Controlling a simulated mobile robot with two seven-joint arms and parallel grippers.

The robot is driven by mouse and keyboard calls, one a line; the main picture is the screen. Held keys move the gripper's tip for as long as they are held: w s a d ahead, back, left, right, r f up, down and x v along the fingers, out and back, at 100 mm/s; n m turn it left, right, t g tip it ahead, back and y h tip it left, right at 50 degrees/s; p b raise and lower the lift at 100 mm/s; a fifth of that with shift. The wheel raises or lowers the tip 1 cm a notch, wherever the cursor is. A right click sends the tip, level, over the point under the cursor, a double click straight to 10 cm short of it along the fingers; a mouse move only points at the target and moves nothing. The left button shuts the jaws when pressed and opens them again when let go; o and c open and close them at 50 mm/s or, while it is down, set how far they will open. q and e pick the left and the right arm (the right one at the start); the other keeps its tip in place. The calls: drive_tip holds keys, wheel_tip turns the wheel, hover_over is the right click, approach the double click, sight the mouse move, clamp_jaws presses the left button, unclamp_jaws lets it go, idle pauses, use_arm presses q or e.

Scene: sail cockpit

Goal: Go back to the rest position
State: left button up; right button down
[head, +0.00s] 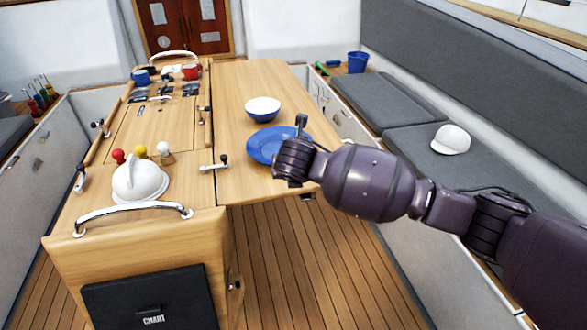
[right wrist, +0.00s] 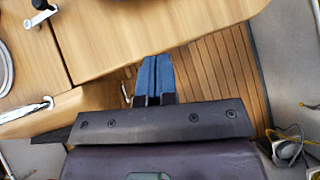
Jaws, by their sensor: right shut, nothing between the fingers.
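My right arm reaches in from the right in the head view, its hand over the near right edge of the wooden table (head: 240,95). In the right wrist view my right gripper (right wrist: 154,62) is shut, its two blue fingers together with nothing between them. The fingers point past the table edge, above the slatted floor. A blue plate (head: 264,146) lies on the table just behind the hand, partly hidden by it. A white bowl with a blue base (head: 263,107) stands behind the plate. My left gripper is not in view.
A white domed compass (head: 139,180) and a chrome rail (head: 130,210) stand on the near left of the table. The slatted floor (head: 290,265) is clear.

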idle(0.3)
drive_tip(key=a+r+m+t+y, duration=0.3)
drive_tip(key=a+r+m+y, duration=0.45)
drive_tip(key=m, duration=0.35)
drive_tip(key=s+d+f+m+t+h+b, duration=0.1)
drive_tip(key=s+d+f+m+t+h, duration=0.1)
drive_tip(key=s+d+f+m, duration=0.7)
drive_tip(key=s+d+f+m+t+h+b, duration=0.1)
drive_tip(key=s+d+f+m+t+h, duration=0.1)
drive_tip(key=s+d+f+m, duration=0.8)
drive_tip(key=s+d+f+m+g+h, duration=0.3)
drive_tip(key=s+d+f+m+g, duration=0.1)
drive_tip(key=s+d+f, duration=0.8)
drive_tip(key=shift+s+d+m, duration=0.3)
drive_tip(key=shift+s+m, duration=0.1)
drive_tip(key=shift+s, duration=0.75)
